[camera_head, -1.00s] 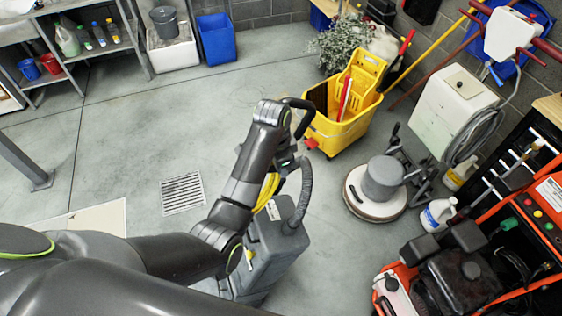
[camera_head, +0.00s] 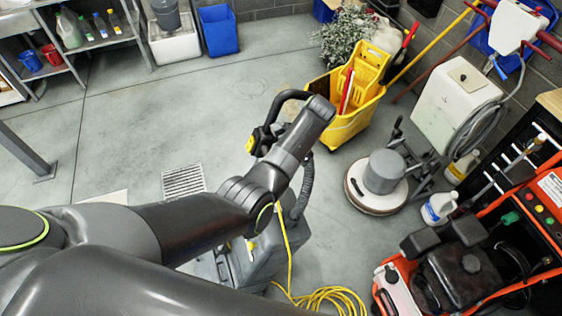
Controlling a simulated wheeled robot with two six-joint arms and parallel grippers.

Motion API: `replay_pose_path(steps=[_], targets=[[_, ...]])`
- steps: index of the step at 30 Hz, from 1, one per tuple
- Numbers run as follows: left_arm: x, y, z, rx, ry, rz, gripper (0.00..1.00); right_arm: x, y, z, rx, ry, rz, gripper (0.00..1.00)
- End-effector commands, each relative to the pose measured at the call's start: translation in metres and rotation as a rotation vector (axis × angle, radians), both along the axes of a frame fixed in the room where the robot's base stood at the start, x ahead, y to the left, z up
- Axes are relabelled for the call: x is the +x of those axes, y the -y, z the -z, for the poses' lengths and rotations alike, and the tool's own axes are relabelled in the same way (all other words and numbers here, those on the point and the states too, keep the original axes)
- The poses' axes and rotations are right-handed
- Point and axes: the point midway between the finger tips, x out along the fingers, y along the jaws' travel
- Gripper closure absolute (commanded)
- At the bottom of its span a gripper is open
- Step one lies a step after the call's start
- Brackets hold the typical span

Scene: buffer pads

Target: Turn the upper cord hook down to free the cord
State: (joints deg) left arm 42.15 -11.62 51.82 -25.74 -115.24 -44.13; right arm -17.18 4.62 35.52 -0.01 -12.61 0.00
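A grey floor machine (camera_head: 265,262) stands at the lower middle, largely covered by my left arm. Its black loop handle (camera_head: 276,108) rises behind my forearm, with a black and yellow part (camera_head: 257,142) at its lower left end. The yellow cord (camera_head: 334,293) lies in loose loops on the floor right of the machine. One strand runs up beside the machine to my arm's edge. The upper cord hook is hidden, so its direction cannot be seen. My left gripper is hidden behind its own wrist and forearm. My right gripper is not in view.
A yellow mop bucket (camera_head: 345,125) stands behind the machine. A round floor scrubber (camera_head: 378,180) and an orange pressure washer (camera_head: 450,270) stand to the right. Open floor with a drain grate (camera_head: 183,181) lies to the left.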

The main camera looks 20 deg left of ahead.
Motion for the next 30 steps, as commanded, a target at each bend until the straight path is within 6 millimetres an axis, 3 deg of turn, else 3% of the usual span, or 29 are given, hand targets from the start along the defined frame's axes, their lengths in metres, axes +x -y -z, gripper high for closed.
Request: replay_pose_path(steps=[15,16,20,30], targets=[[-0.0017,-0.0002,0.0035,0.010,-0.011,0.000,1.00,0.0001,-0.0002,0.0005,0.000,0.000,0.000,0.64],[-0.0016,-0.0001,0.0036,0.010,-0.011,0.000,0.82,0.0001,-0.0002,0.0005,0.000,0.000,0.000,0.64],[-0.0013,-0.0001,0.0029,0.011,-0.010,0.000,0.65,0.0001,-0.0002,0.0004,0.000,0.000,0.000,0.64],[0.0012,-0.0003,0.0002,0.011,-0.009,0.002,0.64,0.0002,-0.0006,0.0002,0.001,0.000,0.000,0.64]])
